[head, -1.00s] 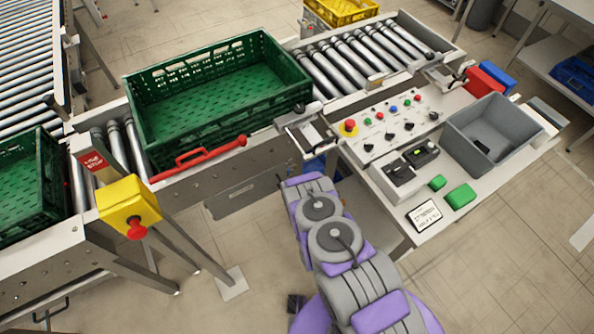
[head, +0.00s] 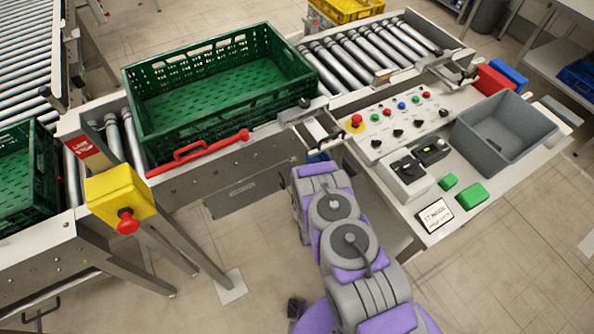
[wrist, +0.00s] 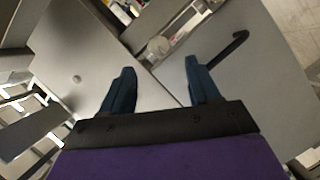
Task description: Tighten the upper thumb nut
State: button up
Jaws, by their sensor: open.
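My gripper (wrist: 158,70) is open and empty in the wrist view, its two dark blue fingers well apart. Beyond the fingertips is a small round pale part (wrist: 158,46) by the edge of a grey metal plate; I cannot tell if it is the upper thumb nut. A small knob (wrist: 76,79) shows on the plate to the left. In the head view my arm reaches toward the conveyor side under the guide bracket (head: 312,128), and its own links mostly hide the gripper. No thumb nut can be made out clearly there.
A green crate (head: 145,128) stands on the rollers above a red handle (head: 200,152). The control panel (head: 365,150) and a grey bin (head: 468,135) are to the right. A yellow stop box (head: 118,192) is at left. A dark hooked rod (wrist: 228,50) is right of my fingers.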

aim_at(295, 164)
jog(key=x, duration=0.7)
jog(key=shift+w+b, duration=0.25)
jog(key=shift+b, duration=0.15)
jog(key=shift+c, duration=0.3)
jog(key=c, duration=1)
jog(key=shift+w+d+f+m+g+y+b, duration=0.15)
jog(key=shift+m+g+y+b, duration=0.6)
jog(key=shift+m, duration=1.3)
jog(key=shift+d+r+m+g+y+b, duration=0.1)
jog(key=shift+d+m+g+y+b, duration=0.2)
jog(key=shift+m+g+y, duration=1.35)
jog(key=shift+w+d+f+m+g+y+b, duration=0.25)
jog(key=shift+m+y+b, duration=0.4)
jog(key=shift+m, duration=1.75)
jog(key=shift+s+r, duration=0.15)
jog(key=shift+r, duration=0.1)
